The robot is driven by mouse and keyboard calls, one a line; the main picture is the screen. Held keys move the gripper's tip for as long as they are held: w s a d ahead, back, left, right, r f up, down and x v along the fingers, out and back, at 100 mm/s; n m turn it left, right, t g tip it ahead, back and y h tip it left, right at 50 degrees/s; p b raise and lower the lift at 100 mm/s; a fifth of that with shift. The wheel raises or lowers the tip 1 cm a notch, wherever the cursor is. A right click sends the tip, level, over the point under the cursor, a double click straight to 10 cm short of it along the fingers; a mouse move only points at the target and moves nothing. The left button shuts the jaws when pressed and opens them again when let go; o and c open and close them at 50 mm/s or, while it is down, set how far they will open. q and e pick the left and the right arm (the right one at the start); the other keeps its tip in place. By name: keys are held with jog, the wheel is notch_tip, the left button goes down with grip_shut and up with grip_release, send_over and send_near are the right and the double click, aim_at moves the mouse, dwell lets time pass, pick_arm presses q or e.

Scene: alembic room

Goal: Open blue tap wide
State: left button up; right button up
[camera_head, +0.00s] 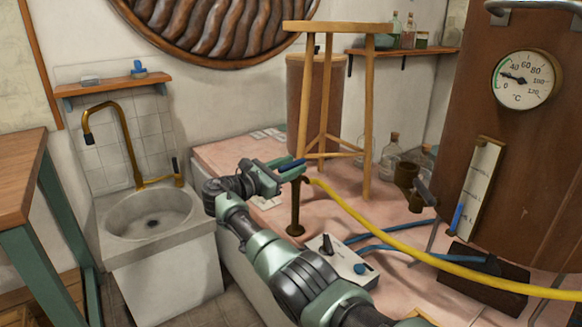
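A dark bronze standpipe tap (295,208) rises from the pink worktop, with a yellow hose running from its top to the right. A blue lever (291,165) shows at its top. My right gripper (288,170) is at this lever, its fingers beside or around it. The fingers partly hide the lever, and I cannot tell whether they are shut on it. My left gripper is not in view.
A wooden stool (334,90) stands just behind the tap. A control box (340,258) with a blue knob sits in front of it. The yellow hose (400,240) and blue hoses cross the worktop. A wooden vat (425,120) with a dial is at right, a sink (148,212) at left.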

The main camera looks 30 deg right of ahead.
jog(key=p+v, duration=0.1)
jog(key=v, duration=0.6)
jog(key=shift+a, duration=0.4)
